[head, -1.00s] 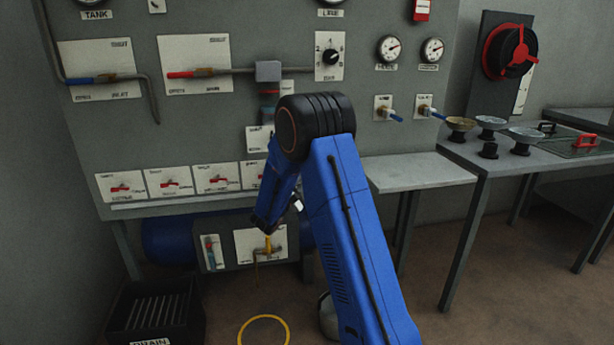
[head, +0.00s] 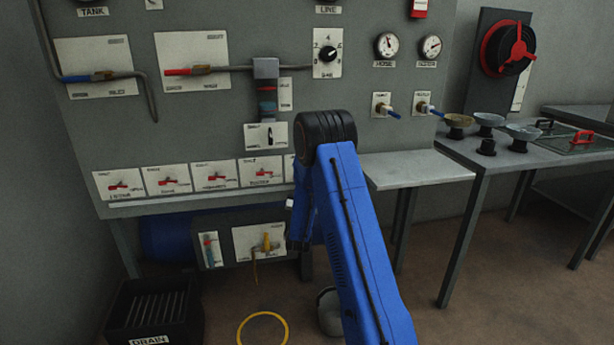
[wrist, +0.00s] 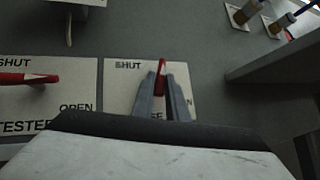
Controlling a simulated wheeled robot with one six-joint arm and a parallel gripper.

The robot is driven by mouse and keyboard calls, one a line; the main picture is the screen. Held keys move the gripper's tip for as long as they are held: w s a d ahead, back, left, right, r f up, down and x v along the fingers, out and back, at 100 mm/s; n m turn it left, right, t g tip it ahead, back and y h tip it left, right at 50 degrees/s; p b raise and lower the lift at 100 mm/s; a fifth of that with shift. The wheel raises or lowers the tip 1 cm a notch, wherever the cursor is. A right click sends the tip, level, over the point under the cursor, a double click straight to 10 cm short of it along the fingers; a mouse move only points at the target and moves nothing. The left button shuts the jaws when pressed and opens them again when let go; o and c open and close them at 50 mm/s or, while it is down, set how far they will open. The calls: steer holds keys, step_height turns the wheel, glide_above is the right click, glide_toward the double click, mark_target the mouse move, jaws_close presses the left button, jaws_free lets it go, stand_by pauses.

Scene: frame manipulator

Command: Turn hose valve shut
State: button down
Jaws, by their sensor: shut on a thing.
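In the wrist view a white valve plate (wrist: 121,88) reads "SHUT" at its upper left, and the label below is mostly hidden, with only its last letters showing. Its red lever (wrist: 161,67) stands up from the plate between the two fingers of my gripper (wrist: 161,82), which are shut on it. The lever's lower part is hidden by the fingers. In the head view my blue arm covers my gripper and most of this plate; only the plate's left edge (head: 288,168) shows.
The tester plate (wrist: 45,100) beside it has a red lever lying sideways. A grey shelf (head: 415,168) juts out at the right. A yellow-handled valve (head: 268,243) is below the panel, and a drain crate (head: 150,310) stands at lower left.

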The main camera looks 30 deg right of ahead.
steer(key=shift+n+t+y, duration=0.7)
steer(key=shift+n, duration=0.4)
steer(key=c, duration=1.7)
jaws_free()
steer(key=shift+c, duration=0.2)
